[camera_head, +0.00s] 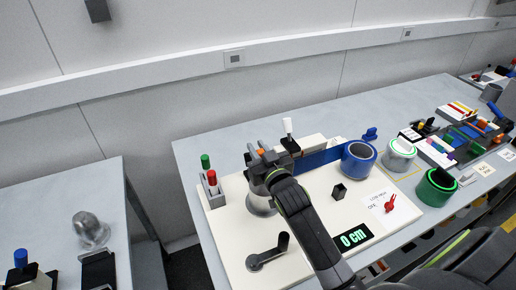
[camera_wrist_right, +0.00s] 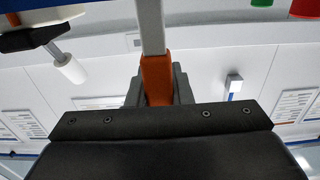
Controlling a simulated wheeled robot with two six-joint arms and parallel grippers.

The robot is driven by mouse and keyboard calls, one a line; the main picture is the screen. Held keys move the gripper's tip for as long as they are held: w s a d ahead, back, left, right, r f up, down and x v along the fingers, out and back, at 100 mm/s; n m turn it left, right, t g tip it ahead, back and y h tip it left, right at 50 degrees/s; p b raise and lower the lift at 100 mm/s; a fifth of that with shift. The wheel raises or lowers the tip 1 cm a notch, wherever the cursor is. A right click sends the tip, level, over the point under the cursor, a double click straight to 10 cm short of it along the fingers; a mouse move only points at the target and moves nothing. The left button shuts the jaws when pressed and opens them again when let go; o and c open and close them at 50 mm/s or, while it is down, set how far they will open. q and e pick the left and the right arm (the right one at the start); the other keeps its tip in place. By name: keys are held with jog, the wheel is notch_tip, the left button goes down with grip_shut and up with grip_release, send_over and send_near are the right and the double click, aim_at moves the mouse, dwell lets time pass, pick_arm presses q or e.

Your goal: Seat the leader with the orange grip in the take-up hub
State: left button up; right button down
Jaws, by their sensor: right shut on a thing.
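My right gripper (camera_head: 262,160) is shut on the orange grip (camera_head: 267,153), above the left part of the cream board (camera_head: 225,245). In the right wrist view the orange grip (camera_wrist_right: 157,78) sits between the fingers, and the pale leader strip (camera_wrist_right: 151,25) runs on from it. A grey metal round part (camera_head: 259,205), probably the take-up hub, stands below the gripper, partly hidden by my right arm. I cannot tell whether the leader touches it. My left gripper is not in view.
A blue strip (camera_head: 322,158) leads to a blue spool (camera_head: 358,163) on the board. A white-handled black clamp (camera_head: 289,140) stands behind the gripper. A holder (camera_head: 213,195) with green and red pens is at left; a crank (camera_head: 268,256) is in front.

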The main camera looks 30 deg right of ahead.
jog(key=shift+f+b, duration=1.4)
jog(key=shift+f, duration=0.7)
jog(key=c, duration=1.2)
grip_release()
jog(key=shift+r, duration=0.1)
notch_tip(320, 180, up, 10)
jog(key=shift+b, duration=0.3)
jog(key=shift+s, duration=0.1)
